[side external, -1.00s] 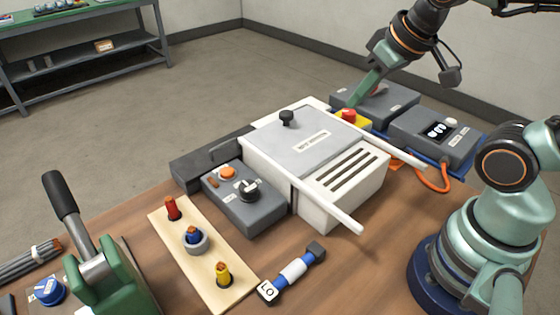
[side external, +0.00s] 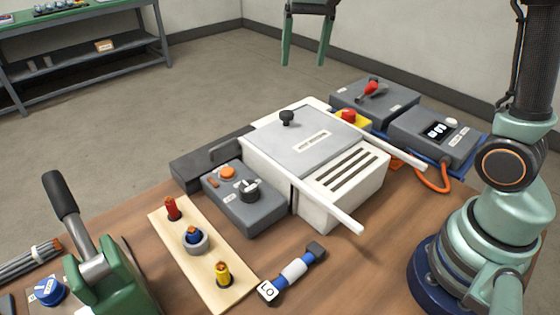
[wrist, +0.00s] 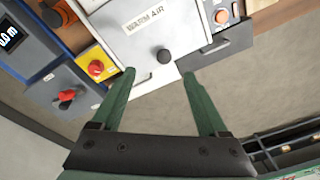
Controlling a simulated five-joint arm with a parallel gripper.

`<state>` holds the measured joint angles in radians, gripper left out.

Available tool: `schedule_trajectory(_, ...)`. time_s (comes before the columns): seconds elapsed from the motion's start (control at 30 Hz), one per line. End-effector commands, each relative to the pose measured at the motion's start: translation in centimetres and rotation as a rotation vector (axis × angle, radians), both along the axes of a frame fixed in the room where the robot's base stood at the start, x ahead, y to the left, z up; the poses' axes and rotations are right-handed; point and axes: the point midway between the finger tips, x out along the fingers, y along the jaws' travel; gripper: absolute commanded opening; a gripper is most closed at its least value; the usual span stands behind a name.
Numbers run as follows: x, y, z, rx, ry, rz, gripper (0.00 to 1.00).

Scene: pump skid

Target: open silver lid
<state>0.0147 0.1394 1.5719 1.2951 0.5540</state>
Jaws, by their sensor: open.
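The silver lid (side external: 272,138) lies flat and closed on top of the white box (side external: 325,217), and its face carries a label. A black knob (side external: 287,117) stands near the lid's far left edge. In the wrist view the lid (wrist: 185,34) is at the top, labelled "WARM AIR", with the knob (wrist: 164,56) near its lower edge. My gripper (side external: 303,65) is open and empty, high above and beyond the lid, pointing down. In the wrist view the gripper's fingertips (wrist: 158,75) are spread to either side of the knob in the picture, not touching it.
A grey control box (side external: 240,205) stands left. The air above the lid is clear.

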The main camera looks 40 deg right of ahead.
Motion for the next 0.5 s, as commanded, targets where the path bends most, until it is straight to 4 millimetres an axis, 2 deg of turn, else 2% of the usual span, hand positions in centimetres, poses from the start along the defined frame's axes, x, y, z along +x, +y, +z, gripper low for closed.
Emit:
schedule_trajectory(0.1,2.5,-0.2,-1.3,0.01,0.059,-0.088,0.77)
schedule_trajectory(0.2,3.8,-0.3,-2.1,0.015,0.097,-0.149,0.77)
schedule_trajectory(0.33,4.9,-0.3,-2.9,0.016,0.126,-0.198,0.77)
schedule_trajectory(0.5,5.2,-0.4,-3.6,0.017,0.137,-0.219,0.77)
